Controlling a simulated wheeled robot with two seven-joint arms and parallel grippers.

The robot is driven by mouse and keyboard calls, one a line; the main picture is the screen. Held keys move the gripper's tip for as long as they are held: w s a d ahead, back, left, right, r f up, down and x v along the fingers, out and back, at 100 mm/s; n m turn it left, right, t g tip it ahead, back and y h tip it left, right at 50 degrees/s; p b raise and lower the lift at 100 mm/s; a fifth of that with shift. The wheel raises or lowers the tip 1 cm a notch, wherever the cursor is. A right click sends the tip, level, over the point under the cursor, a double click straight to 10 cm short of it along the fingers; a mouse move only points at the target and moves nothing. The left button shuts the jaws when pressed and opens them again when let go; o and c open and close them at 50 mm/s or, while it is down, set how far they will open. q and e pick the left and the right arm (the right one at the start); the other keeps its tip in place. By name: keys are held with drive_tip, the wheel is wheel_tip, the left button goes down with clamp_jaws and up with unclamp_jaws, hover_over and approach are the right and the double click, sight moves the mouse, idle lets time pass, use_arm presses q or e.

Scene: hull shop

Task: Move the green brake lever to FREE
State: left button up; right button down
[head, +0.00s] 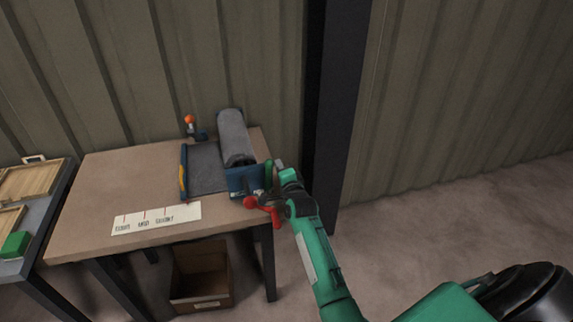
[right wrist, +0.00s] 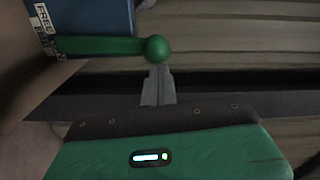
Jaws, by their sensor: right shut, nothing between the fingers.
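The green brake lever (right wrist: 100,46) ends in a round green knob (right wrist: 157,48) and is mounted on a blue housing (right wrist: 95,15). In the head view the lever (head: 269,172) shows at the right side of the blue end bracket (head: 244,181). A white label reading FREE (right wrist: 42,16) is on the housing; the lever lies beside a second label below it, partly hidden. My right gripper (right wrist: 158,72) is shut and empty, its tips right at the knob; I cannot tell if they touch. It also shows in the head view (head: 279,167). My left gripper is not in view.
A red handle (head: 262,207) is on the bracket's front, close to my right wrist. A grey roll (head: 235,138) lies behind on the bench (head: 105,190). A marked white strip (head: 155,218) lies on the bench. A dark post (head: 338,120) stands right of the bench.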

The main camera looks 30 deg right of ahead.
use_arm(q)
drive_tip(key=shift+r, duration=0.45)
use_arm(e)
drive_tip(key=shift+w+a+r+n, duration=0.15)
drive_tip(key=shift+a+n, duration=0.35)
drive_tip(key=shift+a, duration=0.05)
use_arm(q)
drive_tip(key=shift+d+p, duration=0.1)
drive_tip(key=shift+p, duration=0.2)
